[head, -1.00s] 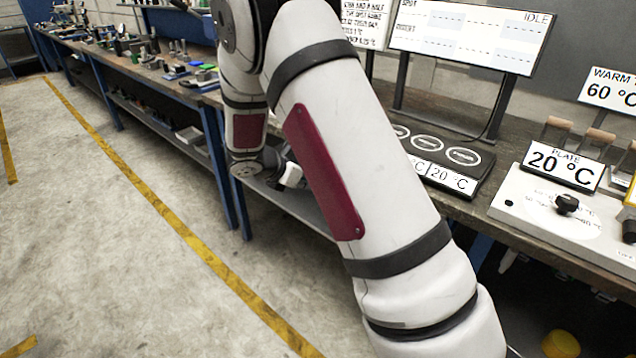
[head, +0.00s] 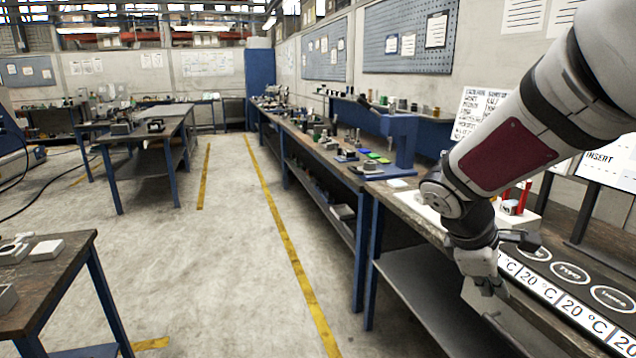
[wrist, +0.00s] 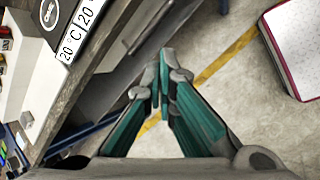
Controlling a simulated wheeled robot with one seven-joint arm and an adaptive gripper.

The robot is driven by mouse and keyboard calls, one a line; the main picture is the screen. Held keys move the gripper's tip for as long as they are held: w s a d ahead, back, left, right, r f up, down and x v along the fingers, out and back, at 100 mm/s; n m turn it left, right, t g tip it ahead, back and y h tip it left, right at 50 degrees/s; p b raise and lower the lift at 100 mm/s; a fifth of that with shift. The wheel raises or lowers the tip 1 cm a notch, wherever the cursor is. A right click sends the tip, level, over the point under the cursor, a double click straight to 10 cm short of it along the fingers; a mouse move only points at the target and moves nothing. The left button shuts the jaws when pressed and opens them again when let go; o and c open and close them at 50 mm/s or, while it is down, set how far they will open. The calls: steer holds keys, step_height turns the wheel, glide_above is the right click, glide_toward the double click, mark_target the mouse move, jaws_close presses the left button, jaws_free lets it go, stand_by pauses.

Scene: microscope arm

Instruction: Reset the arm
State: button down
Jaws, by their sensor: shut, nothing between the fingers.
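My arm reaches in from the right in the head view and bends down in front of the bench. My gripper (head: 490,290) hangs at the bench's front edge, beside the row of 20 °C labels. In the wrist view the teal fingers of my gripper (wrist: 162,75) come together at the tips, shut and empty, above the floor. The fingertips are small and hard to make out in the head view.
The workbench (head: 400,205) runs along the right. A blue stand (head: 400,135) rises from it. Black plates with 20 °C labels (head: 575,310) lie near my gripper. Another table (head: 50,270) stands at the lower left. The floor aisle (head: 225,270) between is clear.

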steer(key=s+a+r+m+y+p, duration=0.1)
steer(key=s+a+r+m+y, duration=0.1)
steer(key=s, duration=0.6)
steer(key=s+a+r+m+t+y+p, duration=0.1)
steer(key=s+a+r+m, duration=0.3)
steer(key=s, duration=0.4)
steer(key=s+a+r+m+t+y+p, duration=0.1)
steer(key=s+a+r+m+y+p, duration=0.1)
steer(key=s, duration=0.6)
step_height(320, 180, up, 2)
steer(key=a+m+y, duration=0.1)
steer(key=a+m, duration=0.1)
steer(key=m, duration=0.1)
steer(key=shift+a+m, duration=0.3)
steer(key=shift+a, duration=0.1)
steer(key=shift+r, duration=0.1)
